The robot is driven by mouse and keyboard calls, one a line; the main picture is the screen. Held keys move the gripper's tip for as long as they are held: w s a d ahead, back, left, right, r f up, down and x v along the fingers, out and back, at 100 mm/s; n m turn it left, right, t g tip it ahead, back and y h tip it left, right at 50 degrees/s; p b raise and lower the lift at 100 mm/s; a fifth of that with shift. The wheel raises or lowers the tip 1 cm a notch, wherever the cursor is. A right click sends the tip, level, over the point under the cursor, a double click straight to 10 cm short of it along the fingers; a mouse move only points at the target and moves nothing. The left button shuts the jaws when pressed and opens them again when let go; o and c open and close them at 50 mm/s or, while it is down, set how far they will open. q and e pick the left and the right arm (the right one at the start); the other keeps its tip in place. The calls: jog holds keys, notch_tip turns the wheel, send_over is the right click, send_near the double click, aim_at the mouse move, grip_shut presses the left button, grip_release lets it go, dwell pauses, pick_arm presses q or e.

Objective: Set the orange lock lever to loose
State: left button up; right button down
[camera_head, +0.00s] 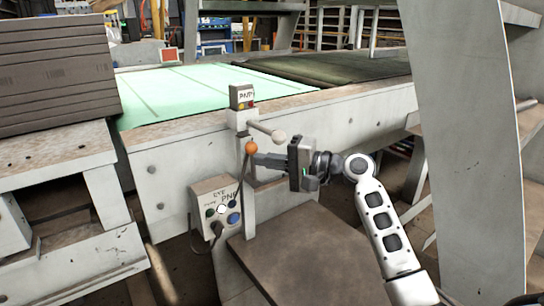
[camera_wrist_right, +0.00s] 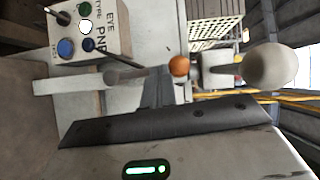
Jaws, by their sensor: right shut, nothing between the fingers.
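The orange ball knob (camera_head: 251,147) tops a thin dark lever rod beside the grey post at the front of the machine. The orange knob also shows in the right wrist view (camera_wrist_right: 180,66), with its rod running left toward the button box. My right gripper (camera_head: 257,159) comes in from the right, shut and empty, its fingertips just below and right of the orange knob. I cannot tell whether they touch the lever. In the right wrist view the gripper body fills the bottom. My left gripper is not in view.
A bar with a pale knob (camera_head: 278,136) juts out just above my right gripper. A small PNP box (camera_head: 242,96) stands on the post. A button box (camera_head: 216,204) sits below left. A brown plate (camera_head: 310,255) lies below, and a large grey upright (camera_head: 465,130) stands at right.

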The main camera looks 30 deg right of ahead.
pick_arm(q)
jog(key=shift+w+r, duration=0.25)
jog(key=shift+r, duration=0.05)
pick_arm(e)
jog(key=shift+a, duration=0.3)
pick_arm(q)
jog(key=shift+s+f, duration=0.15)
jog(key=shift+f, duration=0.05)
pick_arm(e)
jog(key=shift+a, duration=0.1)
jog(key=shift+r, duration=0.1)
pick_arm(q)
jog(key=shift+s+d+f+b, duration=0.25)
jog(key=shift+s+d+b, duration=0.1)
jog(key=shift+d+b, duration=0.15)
pick_arm(e)
jog(key=v, duration=1.4)
jog(key=shift+r, duration=0.4)
